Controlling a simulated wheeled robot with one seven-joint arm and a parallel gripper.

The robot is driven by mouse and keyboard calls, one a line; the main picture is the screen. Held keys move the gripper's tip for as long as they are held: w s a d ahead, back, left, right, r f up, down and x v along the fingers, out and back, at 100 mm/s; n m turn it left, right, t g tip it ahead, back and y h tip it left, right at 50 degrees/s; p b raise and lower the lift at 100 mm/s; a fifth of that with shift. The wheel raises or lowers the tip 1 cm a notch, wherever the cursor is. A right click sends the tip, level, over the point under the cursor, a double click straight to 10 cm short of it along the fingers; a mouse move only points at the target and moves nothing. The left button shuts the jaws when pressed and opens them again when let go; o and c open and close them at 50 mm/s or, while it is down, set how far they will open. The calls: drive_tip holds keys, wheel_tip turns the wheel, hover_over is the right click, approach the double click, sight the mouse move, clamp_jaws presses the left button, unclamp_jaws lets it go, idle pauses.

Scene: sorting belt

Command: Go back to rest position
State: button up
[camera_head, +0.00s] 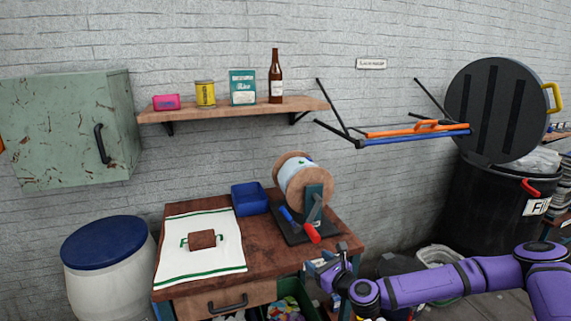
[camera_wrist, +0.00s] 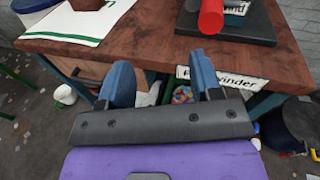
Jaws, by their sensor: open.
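My gripper (camera_head: 333,270) is at the front right corner of the wooden table in the head view, at the end of my purple arm. In the wrist view my gripper (camera_wrist: 163,82) shows two blue fingers set wide apart with nothing between them. The fingers point at the table's front edge, near a white label partly hidden by the right finger. The wooden table (camera_head: 262,262) carries a cable winder (camera_head: 303,185) with a red-handled crank. A white cloth (camera_head: 175,262) with green stripes lies at its left, with a brown block (camera_head: 202,239) on it.
A blue bin (camera_head: 249,198) stands behind the cloth. A white barrel (camera_head: 108,275) with a blue lid is left of the table. A shelf (camera_head: 235,111) and a green cabinet (camera_head: 65,130) hang on the wall. A large black bin (camera_head: 490,205) with its lid raised stands at right.

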drive_tip(key=s+d+r+n+g, duration=0.15)
drive_tip(key=s+n+g, duration=0.55)
drive_tip(key=n, duration=0.8)
drive_tip(key=s+d+r+n+g+h, duration=0.1)
drive_tip(key=s+d+r+n+h, duration=0.3)
drive_tip(key=d+r, duration=0.45)
drive_tip(key=s+d+r+n+g+h, duration=0.25)
drive_tip(key=d+r+n+h, duration=0.25)
drive_tip(key=r, duration=0.7)
drive_tip(key=s+d+r+n, duration=0.2)
drive_tip(key=s+r, duration=0.7)
drive_tip(key=s, duration=0.2)
drive_tip(key=s+d+r+n+t, duration=0.1)
drive_tip(key=s+d+r+n, duration=0.1)
drive_tip(key=s+r, duration=0.7)
drive_tip(key=s, duration=0.3)
drive_tip(key=shift+d, duration=0.3)
drive_tip(key=shift+t, duration=0.25)
